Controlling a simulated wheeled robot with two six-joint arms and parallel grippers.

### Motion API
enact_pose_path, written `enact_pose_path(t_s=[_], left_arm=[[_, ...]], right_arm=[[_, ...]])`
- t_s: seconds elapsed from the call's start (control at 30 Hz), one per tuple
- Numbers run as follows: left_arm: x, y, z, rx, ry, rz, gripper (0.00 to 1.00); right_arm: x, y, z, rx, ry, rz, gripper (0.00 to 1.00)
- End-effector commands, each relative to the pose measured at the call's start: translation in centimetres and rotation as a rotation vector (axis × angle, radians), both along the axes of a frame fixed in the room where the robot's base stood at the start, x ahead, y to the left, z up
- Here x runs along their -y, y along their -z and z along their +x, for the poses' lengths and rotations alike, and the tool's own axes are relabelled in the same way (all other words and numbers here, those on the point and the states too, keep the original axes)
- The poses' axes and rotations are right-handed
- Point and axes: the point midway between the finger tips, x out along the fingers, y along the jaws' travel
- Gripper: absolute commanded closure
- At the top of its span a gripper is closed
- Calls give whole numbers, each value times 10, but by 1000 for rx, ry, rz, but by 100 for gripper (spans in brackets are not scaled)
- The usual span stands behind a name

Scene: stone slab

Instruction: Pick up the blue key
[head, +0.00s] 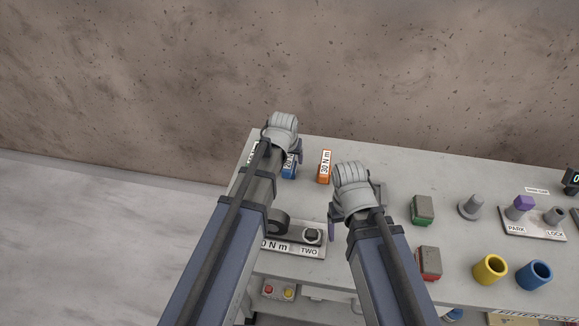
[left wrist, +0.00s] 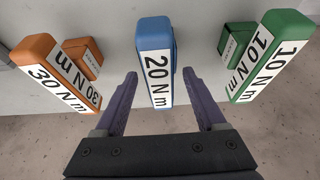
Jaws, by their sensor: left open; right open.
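The blue key (left wrist: 155,50), a blue block with a white "20 N m" label, stands in the middle of the left wrist view. In the head view the blue key (head: 290,170) is partly hidden by my left gripper (head: 281,148). My left gripper is open, and its two purple fingers show in the left wrist view (left wrist: 160,75). They lie on either side of the key's near end, with a gap on each side. My right gripper (head: 356,203) is open and empty above the slab, right of the orange key (head: 325,166).
The orange 30 N m key (left wrist: 38,62) and green 10 N m key (left wrist: 272,50) flank the blue one. The grey bench (head: 455,190) also holds green (head: 422,209) and red (head: 429,262) blocks, yellow (head: 490,269) and blue (head: 534,274) cups. A stone wall (head: 420,70) rises behind.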

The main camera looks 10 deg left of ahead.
Motion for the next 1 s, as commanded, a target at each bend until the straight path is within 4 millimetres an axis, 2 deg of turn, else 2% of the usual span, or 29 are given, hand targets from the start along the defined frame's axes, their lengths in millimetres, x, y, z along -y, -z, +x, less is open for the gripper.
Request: enact_pose_path(t_s=[0.07,0.7,1.0], left_arm=[[0,-1,0,0,0,0,30],[0,-1,0,0,0,0,100],[0,0,0,0,0,0,100]], right_arm=[[0,-1,0,0,0,0,23],[0,0,0,0,0,0,23],[0,-1,0,0,0,0,23]])
